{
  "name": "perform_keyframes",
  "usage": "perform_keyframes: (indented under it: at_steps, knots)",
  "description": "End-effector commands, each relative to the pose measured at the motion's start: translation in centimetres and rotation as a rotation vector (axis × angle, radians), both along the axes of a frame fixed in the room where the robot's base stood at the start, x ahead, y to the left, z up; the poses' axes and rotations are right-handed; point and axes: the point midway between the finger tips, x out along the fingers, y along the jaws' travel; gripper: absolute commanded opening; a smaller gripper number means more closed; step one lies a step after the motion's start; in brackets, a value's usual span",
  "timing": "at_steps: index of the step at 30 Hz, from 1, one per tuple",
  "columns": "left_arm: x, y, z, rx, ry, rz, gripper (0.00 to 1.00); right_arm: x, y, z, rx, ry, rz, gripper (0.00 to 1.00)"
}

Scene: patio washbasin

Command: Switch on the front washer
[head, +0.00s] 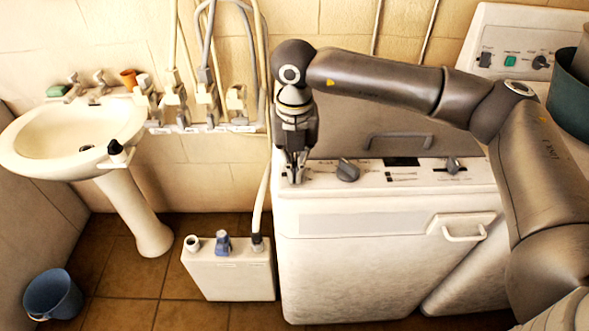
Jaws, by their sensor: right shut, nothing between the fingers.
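The front washer (370,260) is a white machine with a control panel on its top edge, in the middle of the head view. The panel carries a dark grey knob (347,170), a second dark knob (452,165) and a small black display (401,161). My right gripper (295,180) points down at the panel's left end, left of the first knob. Its fingers are shut with nothing between them. They hide that part of the panel, and I cannot tell whether they touch it. My left gripper is not in view.
A second white machine with a control panel (515,58) stands behind at the right, with a dark green tub (572,95) on it. A pedestal washbasin (75,135), a blue bucket (53,295) and a white box (228,272) with a hose stand at the left.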

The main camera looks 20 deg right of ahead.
Motion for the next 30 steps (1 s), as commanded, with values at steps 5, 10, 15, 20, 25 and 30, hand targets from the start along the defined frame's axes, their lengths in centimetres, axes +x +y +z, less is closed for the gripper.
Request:
perform_keyframes:
  at_steps: [5, 10, 15, 20, 25, 30]
  knots:
    - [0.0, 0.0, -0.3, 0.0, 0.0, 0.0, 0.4, 0.0, 0.0, -0.4, 0.0, 0.0, 0.0, 0.0]
    - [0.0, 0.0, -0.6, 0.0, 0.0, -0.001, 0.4, 0.0, 0.0, -0.7, -0.001, 0.001, 0.0, 0.0]
    - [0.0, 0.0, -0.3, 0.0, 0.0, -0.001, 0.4, -0.1, 0.0, -0.4, -0.001, 0.002, 0.0, 0.0]
    - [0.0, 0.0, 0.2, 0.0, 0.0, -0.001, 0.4, 0.0, 0.0, 0.7, -0.001, 0.001, 0.0, 0.0]
    - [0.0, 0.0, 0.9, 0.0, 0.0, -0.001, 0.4, 0.0, 0.0, 2.2, -0.001, 0.0, 0.0, 0.0]
    - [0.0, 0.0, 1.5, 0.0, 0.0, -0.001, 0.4, 0.0, 0.0, 3.6, 0.0, 0.001, 0.0, 0.0]
